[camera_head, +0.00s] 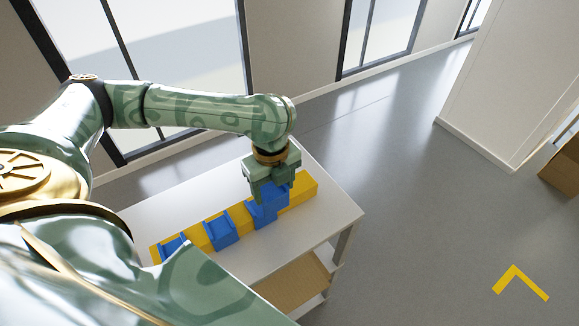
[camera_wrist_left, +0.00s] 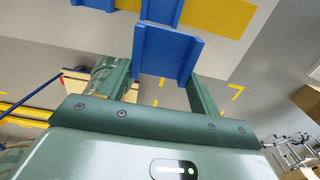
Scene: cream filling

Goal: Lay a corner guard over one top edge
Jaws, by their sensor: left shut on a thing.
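A long yellow block (camera_head: 301,190) lies on the white table (camera_head: 330,213). Two blue corner guards, one at the near left end (camera_head: 173,246) and one further along (camera_head: 220,232), sit over its edge. My left gripper (camera_head: 270,188) is shut on a blue corner guard (camera_wrist_left: 167,55) at the block's far right part. In the wrist view the held guard lies between the two fingers, beside the yellow block (camera_wrist_left: 217,14). Another blue piece (camera_wrist_left: 160,10) shows just beyond it; whether the held guard touches the block, I cannot tell. My right gripper is out of view.
The table has a lower shelf with a brown board (camera_head: 297,283). Its top is clear in front of and behind the block. A yellow L-shaped floor mark (camera_head: 518,279) lies to the right, and a brown box (camera_head: 563,168) stands by the wall at far right.

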